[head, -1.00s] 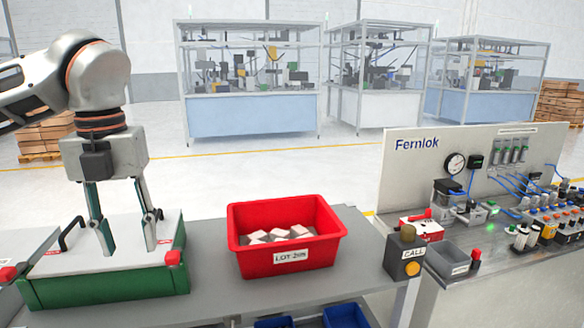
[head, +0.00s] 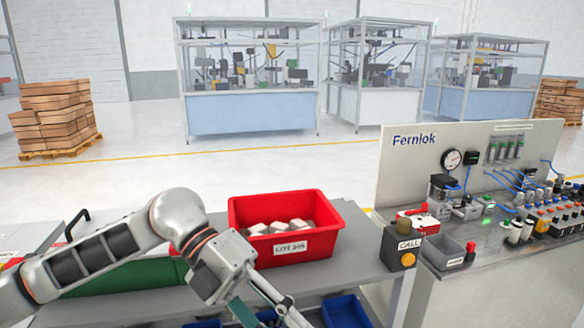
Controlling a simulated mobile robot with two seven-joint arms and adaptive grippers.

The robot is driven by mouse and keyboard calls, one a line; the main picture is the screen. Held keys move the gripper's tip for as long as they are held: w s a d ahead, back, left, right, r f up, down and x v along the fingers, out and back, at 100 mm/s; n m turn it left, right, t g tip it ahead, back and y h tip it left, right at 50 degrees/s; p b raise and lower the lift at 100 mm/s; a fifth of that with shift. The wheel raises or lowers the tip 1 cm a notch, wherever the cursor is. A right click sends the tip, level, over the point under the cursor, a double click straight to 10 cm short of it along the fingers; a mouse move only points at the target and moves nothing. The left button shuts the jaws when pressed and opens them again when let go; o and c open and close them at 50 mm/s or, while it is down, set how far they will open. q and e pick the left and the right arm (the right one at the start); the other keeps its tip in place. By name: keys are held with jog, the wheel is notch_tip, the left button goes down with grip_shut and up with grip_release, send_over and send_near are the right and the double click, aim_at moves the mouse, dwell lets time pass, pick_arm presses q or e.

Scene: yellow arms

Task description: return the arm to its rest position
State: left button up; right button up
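My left arm (head: 95,255) comes in from the left, low across the bench, and bends down at the wrist near the front edge. My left gripper (head: 268,312) points down and to the right in front of the red bin. Its two fingers stand apart with nothing seen between them. The fingertips run toward the bottom edge of the picture. My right gripper is not in view.
A red bin (head: 318,245) labelled LOT holds several pale blocks (head: 257,228). A CALL button box (head: 402,248) and the Fernlok panel (head: 400,170) stand right. Blue bins (head: 345,313) sit below.

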pick_arm(q)
jog(key=w+d+r+n+t+h, duration=0.35)
jog(key=d+n+h, duration=0.3)
jog(key=h, duration=0.65)
jog(key=w+a+f+n+t+y, duration=0.4)
jog(key=a+f+n+t, duration=0.15)
jog(key=n+t, duration=0.45)
jog(key=w+a+f+n+t+y, duration=0.45)
jog(key=f+n+t, duration=0.25)
jog(key=n+t, duration=0.25)
jog(key=s+a+f+n+y, duration=0.1)
jog(key=a+f+n+y, duration=0.25)
jog(key=f, duration=0.45)
jog(key=s+a+f+n+y, duration=0.1)
jog(key=a+f+n+y, duration=0.25)
jog(key=f, duration=0.35)
jog(key=s+a+f+n+g+y, duration=0.1)
jog(key=s+a+f+g+y, duration=0.1)
jog(key=s+f, duration=0.5)
jog(key=s+a+f+n+g+y, duration=0.2)
jog(key=s+a+f+g, duration=0.2)
jog(key=s+a+f, duration=0.3)
notch_tip(320, 180, down, 4)
jog(key=shift+r, duration=0.15)
